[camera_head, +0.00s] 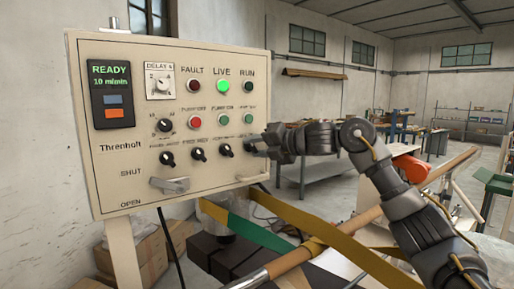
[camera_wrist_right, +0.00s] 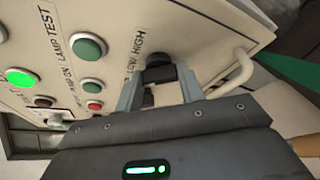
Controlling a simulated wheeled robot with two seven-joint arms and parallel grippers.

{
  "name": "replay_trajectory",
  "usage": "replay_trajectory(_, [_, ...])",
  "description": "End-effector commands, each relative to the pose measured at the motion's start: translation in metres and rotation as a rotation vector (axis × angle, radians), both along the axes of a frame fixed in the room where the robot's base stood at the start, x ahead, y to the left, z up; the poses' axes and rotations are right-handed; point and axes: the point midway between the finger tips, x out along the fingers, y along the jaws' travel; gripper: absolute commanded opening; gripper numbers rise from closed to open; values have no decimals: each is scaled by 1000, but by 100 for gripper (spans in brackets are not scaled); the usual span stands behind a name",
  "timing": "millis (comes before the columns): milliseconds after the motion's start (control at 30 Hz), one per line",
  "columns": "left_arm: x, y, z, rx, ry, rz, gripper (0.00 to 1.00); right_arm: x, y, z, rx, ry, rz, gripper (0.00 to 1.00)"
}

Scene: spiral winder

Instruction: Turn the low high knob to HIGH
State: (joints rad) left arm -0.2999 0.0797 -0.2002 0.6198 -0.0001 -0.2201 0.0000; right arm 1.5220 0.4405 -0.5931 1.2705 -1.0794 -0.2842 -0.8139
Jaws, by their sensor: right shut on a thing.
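The control panel (camera_head: 180,110) stands at the left in the head view. The low high knob is a black knob in the panel's lower right. In the head view my right gripper (camera_head: 262,147) covers most of it. In the right wrist view the knob (camera_wrist_right: 159,70) shows between my gripper's two fingers (camera_wrist_right: 158,88), beside the label "LOW HIGH". My right gripper is shut on this knob. I cannot tell which word the knob points to. My left gripper is not in view.
Several other black knobs, such as this one (camera_head: 227,150), sit left of my gripper. Red and green buttons are above, with the green "LIVE" lamp (camera_head: 223,86) lit. A lever (camera_head: 170,185) sits lower left. A rail (camera_wrist_right: 238,72) edges the panel. A yellow-green band (camera_head: 320,225) runs below.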

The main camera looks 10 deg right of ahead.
Motion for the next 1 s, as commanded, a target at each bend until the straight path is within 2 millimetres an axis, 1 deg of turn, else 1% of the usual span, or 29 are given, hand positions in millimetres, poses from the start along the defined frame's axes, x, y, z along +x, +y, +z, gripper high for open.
replay_trajectory(233, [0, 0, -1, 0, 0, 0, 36, 0, 0, -1, 22, 10, 1, 15])
replay_trajectory(367, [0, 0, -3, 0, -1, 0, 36, 0, 0, -2, 71, 29, 1, 15])
replay_trajectory(567, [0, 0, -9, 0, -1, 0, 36, 0, -1, -4, 204, 84, 1, 15])
replay_trajectory(1000, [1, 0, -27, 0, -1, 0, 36, 1, -1, -8, 589, 243, 1, 15])
